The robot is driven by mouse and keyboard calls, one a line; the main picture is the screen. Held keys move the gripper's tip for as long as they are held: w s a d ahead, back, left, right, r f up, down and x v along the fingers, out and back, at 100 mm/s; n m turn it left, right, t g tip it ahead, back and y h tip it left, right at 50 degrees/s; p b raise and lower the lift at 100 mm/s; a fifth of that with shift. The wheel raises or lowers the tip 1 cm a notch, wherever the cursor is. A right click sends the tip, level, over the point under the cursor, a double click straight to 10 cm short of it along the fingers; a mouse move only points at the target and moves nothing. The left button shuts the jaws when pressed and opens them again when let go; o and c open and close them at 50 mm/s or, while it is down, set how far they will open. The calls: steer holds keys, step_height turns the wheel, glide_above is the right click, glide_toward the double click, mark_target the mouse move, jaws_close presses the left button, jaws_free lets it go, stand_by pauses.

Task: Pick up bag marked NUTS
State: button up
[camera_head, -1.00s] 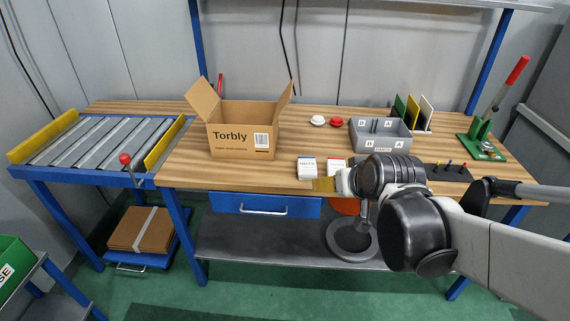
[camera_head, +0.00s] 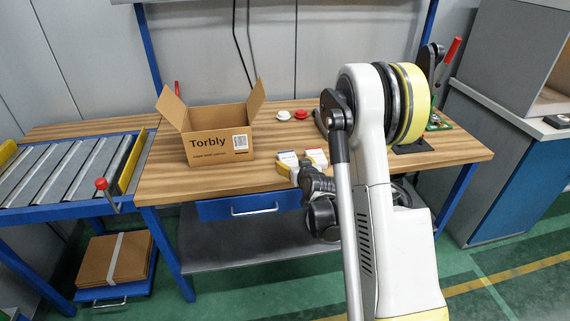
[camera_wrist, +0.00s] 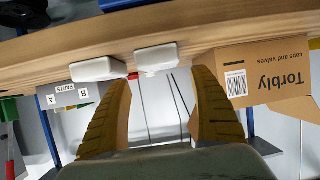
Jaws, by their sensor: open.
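Two small white bags lie side by side near the front edge of the workbench. In the head view, the left bag (camera_head: 288,157) has a blue band and the right bag (camera_head: 316,156) has a red band. Their lettering is too small to read. My gripper (camera_head: 287,173) is at the front edge by the left bag, partly hidden by my wrist. In the inverted wrist view, its yellow fingers (camera_wrist: 159,80) are spread and empty. The blue-banded bag (camera_wrist: 157,58) shows ahead between them; the other bag (camera_wrist: 97,69) is off to the left.
An open Torbly carton (camera_head: 216,147) stands left of the bags on the workbench (camera_head: 160,182). White and red caps (camera_head: 284,115) lie behind. A grey parts bin (camera_wrist: 68,95) shows in the wrist view. A roller conveyor (camera_head: 70,172) is at far left.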

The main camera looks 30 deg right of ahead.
mark_target(290, 160)
steer(key=shift+x, duration=1.1)
steer(key=b+x, duration=0.1)
steer(key=x, duration=0.1)
steer(key=b+x, duration=0.2)
steer(key=shift+w+f, duration=0.1)
steer(key=shift+f, duration=0.35)
steer(key=shift+w+d, duration=0.1)
steer(key=shift+w, duration=0.35)
steer(key=c, duration=1)
